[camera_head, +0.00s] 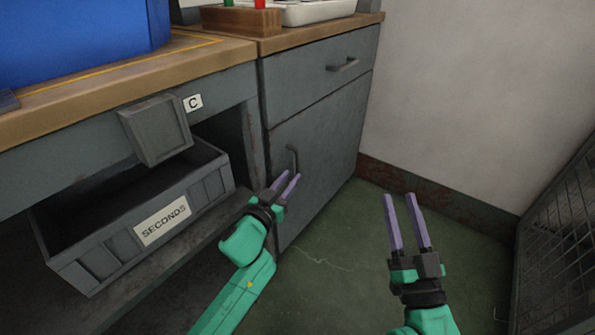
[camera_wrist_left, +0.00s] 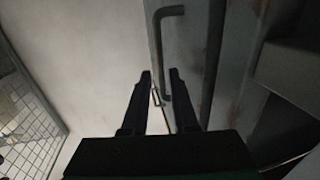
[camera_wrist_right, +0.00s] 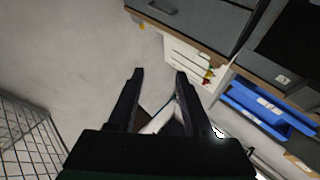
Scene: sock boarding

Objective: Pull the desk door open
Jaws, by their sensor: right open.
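The desk door (camera_head: 318,146) is a grey panel under a drawer, and it looks closed. Its dark vertical bar handle (camera_head: 292,157) is near its left edge. My left gripper (camera_head: 286,180) is at the lower end of this handle, its fingers apart. In the left wrist view the handle (camera_wrist_left: 157,40) runs down toward the gap between the fingertips (camera_wrist_left: 160,75); I cannot tell whether they touch it. My right gripper (camera_head: 402,198) is open and empty above the green floor, right of the door. It also shows open in the right wrist view (camera_wrist_right: 160,75).
A grey bin (camera_head: 110,238) marked SECONDS sits on an open shelf left of the door. The drawer (camera_head: 322,70) above the door is shut. A wall (camera_head: 475,90) stands behind, and a mesh panel (camera_head: 562,230) at right. Green floor (camera_head: 345,240) is clear between.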

